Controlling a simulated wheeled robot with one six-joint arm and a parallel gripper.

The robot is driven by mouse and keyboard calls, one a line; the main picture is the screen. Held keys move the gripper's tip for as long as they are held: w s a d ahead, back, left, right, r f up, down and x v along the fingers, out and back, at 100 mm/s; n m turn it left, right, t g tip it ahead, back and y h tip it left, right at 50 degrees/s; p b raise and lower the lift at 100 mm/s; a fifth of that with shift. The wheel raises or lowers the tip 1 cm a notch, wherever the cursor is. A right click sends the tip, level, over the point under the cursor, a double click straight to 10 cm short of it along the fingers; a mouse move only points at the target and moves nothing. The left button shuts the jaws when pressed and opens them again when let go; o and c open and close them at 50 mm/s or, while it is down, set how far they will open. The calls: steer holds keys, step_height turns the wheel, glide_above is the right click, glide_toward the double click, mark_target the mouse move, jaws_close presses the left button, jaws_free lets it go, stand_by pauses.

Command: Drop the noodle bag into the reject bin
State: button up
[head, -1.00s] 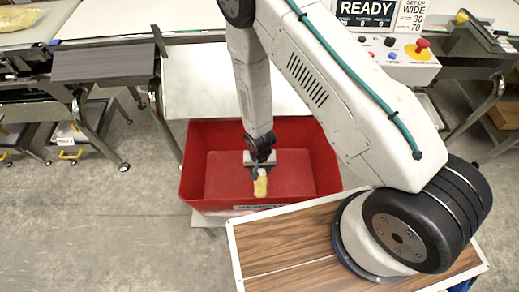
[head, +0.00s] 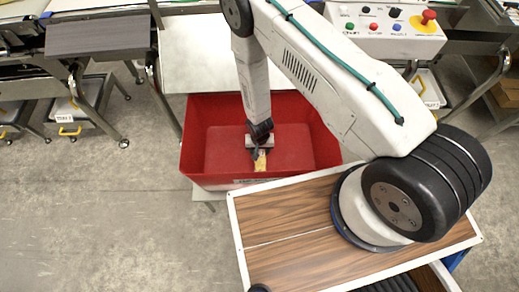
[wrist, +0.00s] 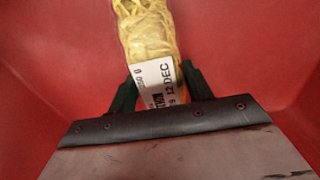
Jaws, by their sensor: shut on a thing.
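The noodle bag (head: 260,162) is small and yellow in the head view. In the wrist view the noodle bag (wrist: 150,35) shows yellow strands and a white printed label, held between two dark fingers. My gripper (head: 261,152) is shut on it, pointing down; the gripper also shows in the wrist view (wrist: 160,85). The red reject bin (head: 205,178) lies around and below the gripper in the head view. In the wrist view the red of the bin (wrist: 50,60) fills the background. The gap between bag and bin floor cannot be judged.
A wood-topped surface with white edging (head: 285,265) stands just in front of the bin. A control box with buttons and a red knob (head: 385,35) is at the upper right. A grey panel (head: 97,35) and conveyor frame are at the upper left. Bare floor (head: 90,220) lies left.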

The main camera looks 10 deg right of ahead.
steer(key=shift+f, duration=0.6)
steer(key=o, duration=1.3)
steer(key=shift+c, duration=0.2)
step_height(320, 180, up, 14)
steer(key=shift+f, duration=0.25)
